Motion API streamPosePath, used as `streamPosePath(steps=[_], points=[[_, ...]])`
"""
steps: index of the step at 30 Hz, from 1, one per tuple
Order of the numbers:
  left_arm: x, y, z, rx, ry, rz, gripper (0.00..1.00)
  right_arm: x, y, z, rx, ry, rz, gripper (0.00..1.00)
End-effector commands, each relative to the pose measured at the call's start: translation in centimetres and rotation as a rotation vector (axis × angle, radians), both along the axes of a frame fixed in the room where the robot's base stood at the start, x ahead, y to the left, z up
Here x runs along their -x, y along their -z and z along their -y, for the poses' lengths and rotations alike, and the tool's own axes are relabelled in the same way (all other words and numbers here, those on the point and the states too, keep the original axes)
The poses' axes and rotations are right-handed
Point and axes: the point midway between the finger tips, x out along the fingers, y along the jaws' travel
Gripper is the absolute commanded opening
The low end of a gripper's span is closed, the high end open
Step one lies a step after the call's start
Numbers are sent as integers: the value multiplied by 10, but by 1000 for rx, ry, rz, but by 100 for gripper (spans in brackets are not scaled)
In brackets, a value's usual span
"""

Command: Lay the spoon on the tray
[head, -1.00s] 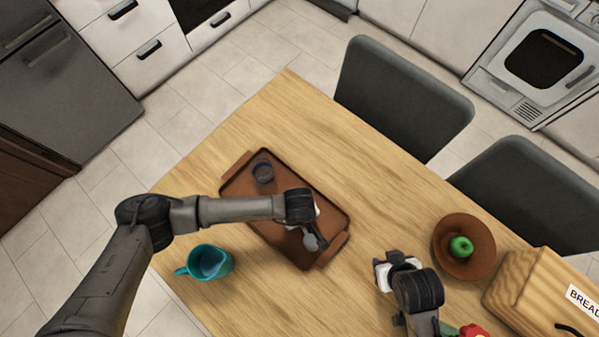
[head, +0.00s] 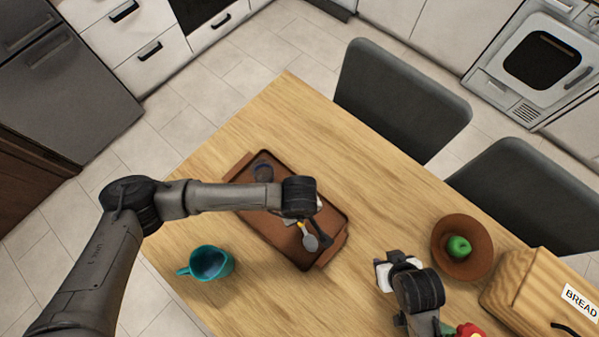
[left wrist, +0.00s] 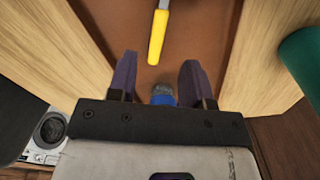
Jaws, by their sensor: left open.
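The spoon (head: 310,242), with a grey bowl and a yellow handle, lies on the brown tray (head: 274,246), towards its right end. In the left wrist view the yellow handle (left wrist: 157,38) points towards the gap between my fingers. My left gripper (left wrist: 157,66) is open above the tray, with its fingers apart and nothing between them. In the head view my left wrist hides part of the tray and the handle's end. My right gripper (head: 386,274) is over the table, right of the tray; its fingers are not clear.
A teal jug (head: 209,263) stands left of the tray. A brown bowl (head: 464,236) with a green apple (head: 460,246) and a wooden bread box (head: 535,290) are at the right.

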Motion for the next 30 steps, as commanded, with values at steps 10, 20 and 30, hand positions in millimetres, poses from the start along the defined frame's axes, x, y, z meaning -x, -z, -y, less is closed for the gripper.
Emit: streamPosePath(steps=[10, 20, 30], points=[[0, -30, 0, -1, -1, 2, 46, 0, -2, -2, -7, 4, 0, 43], [0, -31, 0, -1, -1, 0, 46, 0, -1, -2, -5, 4, -1, 43], [57, -87, 62, 351, -119, -270, 46, 0, -37, 2, 5, -3, -1, 43]])
